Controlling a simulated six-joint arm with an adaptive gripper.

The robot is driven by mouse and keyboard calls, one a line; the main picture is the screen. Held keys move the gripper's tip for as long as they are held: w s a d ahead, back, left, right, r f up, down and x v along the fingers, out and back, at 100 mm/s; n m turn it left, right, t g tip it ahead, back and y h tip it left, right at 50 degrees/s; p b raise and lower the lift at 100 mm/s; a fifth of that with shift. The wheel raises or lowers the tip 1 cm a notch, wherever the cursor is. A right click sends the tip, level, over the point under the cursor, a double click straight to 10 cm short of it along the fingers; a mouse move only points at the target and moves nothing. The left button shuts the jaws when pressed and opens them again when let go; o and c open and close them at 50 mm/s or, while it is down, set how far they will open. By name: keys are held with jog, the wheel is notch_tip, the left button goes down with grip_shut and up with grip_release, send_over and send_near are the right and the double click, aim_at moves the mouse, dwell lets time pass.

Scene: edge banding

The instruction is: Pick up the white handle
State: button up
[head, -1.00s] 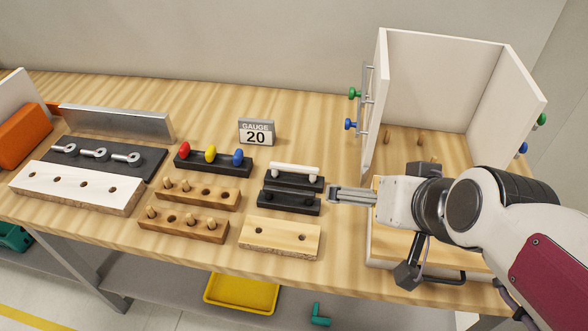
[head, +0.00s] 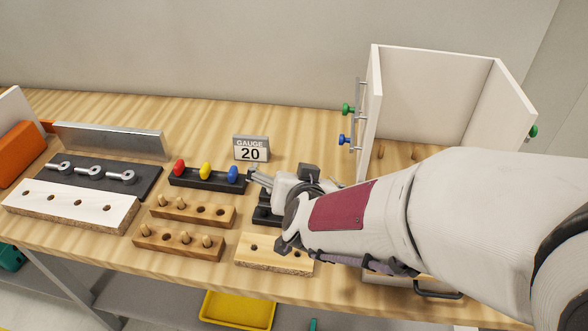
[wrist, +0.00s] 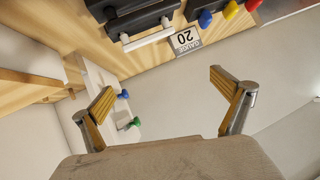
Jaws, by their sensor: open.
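The white handle (wrist: 148,38) is a pale bar on a black stand (wrist: 140,20) in the wrist view, near the top edge. In the head view my arm and gripper hide the handle, and only part of the black stand (head: 264,216) shows. My gripper (head: 256,180) is over the stand's area in the head view, close to the blue knob of the knob rack. In the wrist view my gripper (wrist: 162,85) has its two fingers wide apart with nothing between them. The handle appears beyond the fingertips, apart from them.
A black rack with red, yellow and blue knobs (head: 206,178) stands left of my gripper. The gauge sign (head: 251,149) reads 20 behind it. Wooden peg blocks (head: 192,210) and a drilled pale block (head: 262,258) lie in front. A white cabinet (head: 430,90) stands to the right.

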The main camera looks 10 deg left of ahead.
jog(key=f, duration=0.1)
jog(key=a+f+t+h, duration=0.1)
jog(key=f, duration=0.1)
jog(key=a+f+h, duration=0.1)
jog(key=f, duration=0.1)
jog(key=shift+w+a+t, duration=0.15)
jog(key=shift+a+t, duration=0.1)
jog(key=shift+t, duration=0.15)
jog(key=shift+s+f+t+h, duration=0.2)
jog(key=shift+f+h, duration=0.15)
jog(key=shift+f, duration=0.05)
jog(key=shift+s+f+t+h, duration=0.15)
jog(key=shift+f+t+h, duration=0.05)
jog(key=shift+f+h, duration=0.2)
jog(key=shift+x, duration=1.3)
jog(key=shift+f+x, duration=0.1)
jog(key=shift+x, duration=1.2)
jog(key=shift+f+x, duration=0.15)
jog(key=shift+x, duration=1.2)
jog(key=shift+s, duration=0.15)
jog(key=c, duration=1)
